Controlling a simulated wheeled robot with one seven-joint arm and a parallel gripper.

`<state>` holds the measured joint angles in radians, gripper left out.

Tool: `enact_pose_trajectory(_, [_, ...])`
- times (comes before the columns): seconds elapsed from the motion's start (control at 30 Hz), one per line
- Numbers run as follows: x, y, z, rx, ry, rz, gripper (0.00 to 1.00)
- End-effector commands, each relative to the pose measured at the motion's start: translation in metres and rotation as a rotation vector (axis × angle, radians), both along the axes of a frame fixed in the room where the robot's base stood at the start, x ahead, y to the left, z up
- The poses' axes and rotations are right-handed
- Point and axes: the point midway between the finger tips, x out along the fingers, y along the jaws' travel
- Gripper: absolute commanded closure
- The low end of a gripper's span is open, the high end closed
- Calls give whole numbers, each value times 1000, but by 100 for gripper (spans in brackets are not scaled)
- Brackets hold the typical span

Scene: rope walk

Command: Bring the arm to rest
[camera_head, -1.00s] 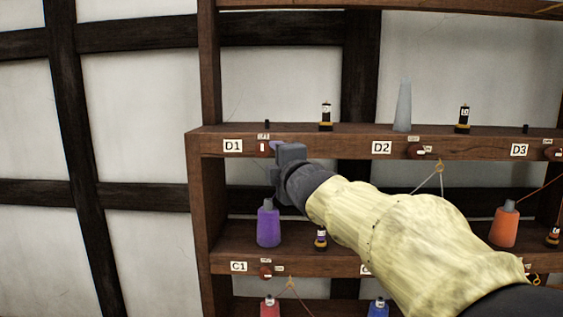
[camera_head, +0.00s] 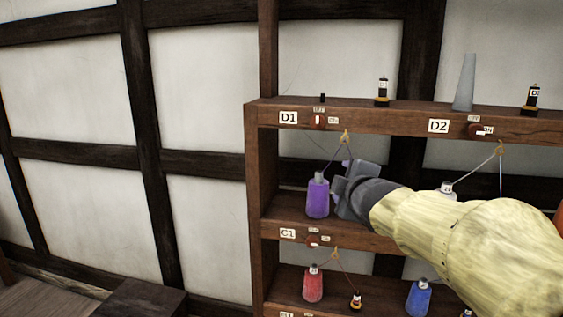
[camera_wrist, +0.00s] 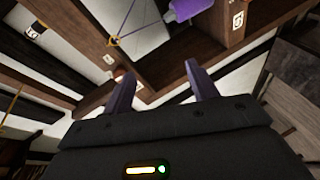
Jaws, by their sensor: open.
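My arm, in a cream sleeve, reaches in from the lower right in the head view. My gripper (camera_head: 352,180) is in front of the shelf rack, just right of a purple bobbin (camera_head: 317,198) on the shelf labelled C1; I cannot tell whether they touch. In the wrist view the two fingers of my gripper (camera_wrist: 160,88) stand apart with nothing between them. A purple thing (camera_wrist: 188,9) shows beyond them at the top edge.
The wooden rack (camera_head: 340,115) carries a grey cone (camera_head: 465,83), a red bobbin (camera_head: 313,284) and a blue bobbin (camera_head: 418,297). A thread hangs from a hook (camera_head: 345,136) under the D1 shelf. A dark box (camera_head: 145,298) stands at lower left. The wall left of the rack is clear.

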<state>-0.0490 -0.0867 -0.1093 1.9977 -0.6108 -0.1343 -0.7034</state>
Motion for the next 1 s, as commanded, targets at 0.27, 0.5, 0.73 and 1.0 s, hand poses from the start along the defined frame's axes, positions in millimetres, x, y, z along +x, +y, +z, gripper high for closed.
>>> enact_pose_trajectory(0.27, [-57, 0, -166, 463, 440, -298, 42])
enact_pose_trajectory(0.5, [-152, 6, -278, 786, 781, -681, 42])
enact_pose_trajectory(0.73, [-219, 17, -324, 934, 953, -953, 42])
enact_pose_trajectory(1.0, [-223, 17, -326, 943, 962, -971, 42])
